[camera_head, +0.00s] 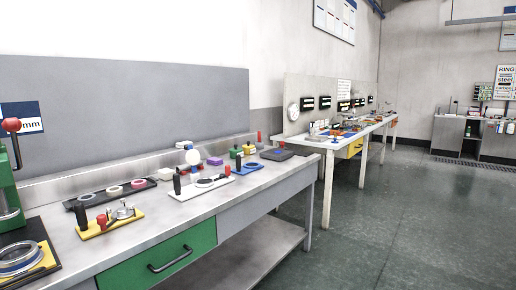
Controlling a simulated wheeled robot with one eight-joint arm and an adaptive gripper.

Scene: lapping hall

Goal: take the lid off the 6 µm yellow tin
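My gripper is not in view. A small yellow container (249,149) with a dark top stands toward the far end of the near metal bench, against the back. It may be the yellow tin, but it is too small to read any 6 µm marking or to make out its lid. A similar green container (235,152) stands just left of it.
The near metal bench (160,229) has a green drawer (165,260). It carries a yellow plate (110,223), a dark tray (108,193) of rings, a white plate (201,187), a purple block (215,161) and a dark grey slab (276,154). The floor (385,225) at right is open.

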